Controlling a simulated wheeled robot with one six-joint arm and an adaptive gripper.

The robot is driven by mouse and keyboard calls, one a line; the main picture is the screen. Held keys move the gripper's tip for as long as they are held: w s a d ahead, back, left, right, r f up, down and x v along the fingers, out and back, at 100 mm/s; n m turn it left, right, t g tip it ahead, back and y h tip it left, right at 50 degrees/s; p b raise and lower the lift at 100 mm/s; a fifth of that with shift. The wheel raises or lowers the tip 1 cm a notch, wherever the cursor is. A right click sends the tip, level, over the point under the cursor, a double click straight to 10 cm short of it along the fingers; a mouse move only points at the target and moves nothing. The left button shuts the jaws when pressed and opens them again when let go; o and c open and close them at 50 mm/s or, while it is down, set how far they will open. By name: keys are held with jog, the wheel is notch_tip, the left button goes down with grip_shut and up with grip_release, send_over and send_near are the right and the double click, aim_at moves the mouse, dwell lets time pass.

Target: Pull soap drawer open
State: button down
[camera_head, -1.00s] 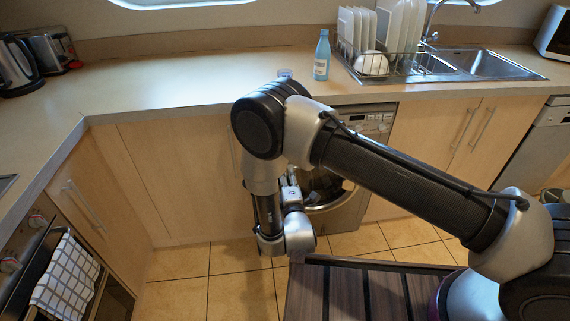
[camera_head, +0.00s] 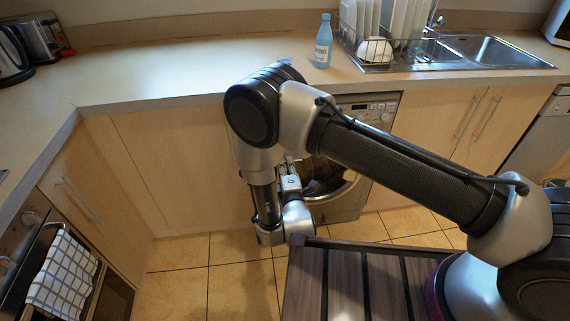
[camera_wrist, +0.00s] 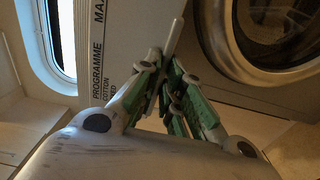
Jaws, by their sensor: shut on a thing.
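The washing machine (camera_head: 345,205) stands under the counter, mostly behind my arm in the head view. Its round door (camera_wrist: 275,35) shows at the upper right of the wrist view. The soap drawer (camera_wrist: 112,35) appears to be the pale panel with printed programme text, left of my fingers in the wrist view. My gripper (camera_wrist: 167,72) has green-padded fingers, shut on a thin pale edge (camera_wrist: 174,38), apparently the drawer's grip. In the head view, my gripper (camera_head: 289,172) points at the machine, and the drawer is hidden behind my arm. How far the drawer is out cannot be told.
A dark slatted wooden surface (camera_head: 345,290) lies low in front of the machine. The counter (camera_head: 190,75) runs above, with a blue bottle (camera_head: 323,42) and a dish rack (camera_head: 385,50). An oven with a checked towel (camera_head: 62,275) stands at left. Tiled floor (camera_head: 235,290) is free at lower left.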

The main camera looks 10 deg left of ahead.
jog(key=v, duration=0.2)
jog(key=shift+s, duration=0.4)
jog(key=c, duration=1.6)
grip_release()
jog(key=shift+o, duration=0.2)
